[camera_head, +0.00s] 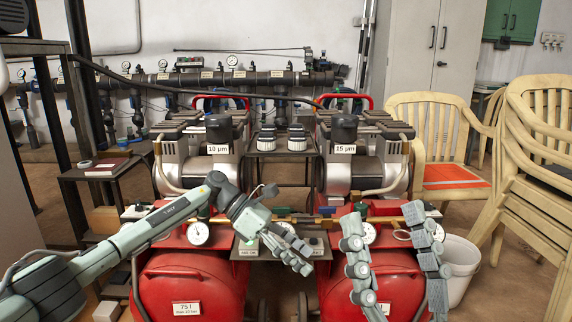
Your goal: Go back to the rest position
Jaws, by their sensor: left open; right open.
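My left arm comes in from the left, and my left gripper (303,258) is in front of the gap between two red compressors. It is open, with nothing seen between its fingers. My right gripper (383,217) is open in front of the right compressor, its two fingers pointing up and well apart. Nothing is held between them. The left compressor (190,280) has labels reading 10 µm and 75 l. The right compressor (398,285) has a label reading 15 µm and is partly hidden by my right fingers.
A brass-coloured pipe (290,215) runs across between the compressors. A dark manifold with gauges (215,78) lines the back wall. A white bucket (462,268) and stacked beige chairs (535,195) stand at right.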

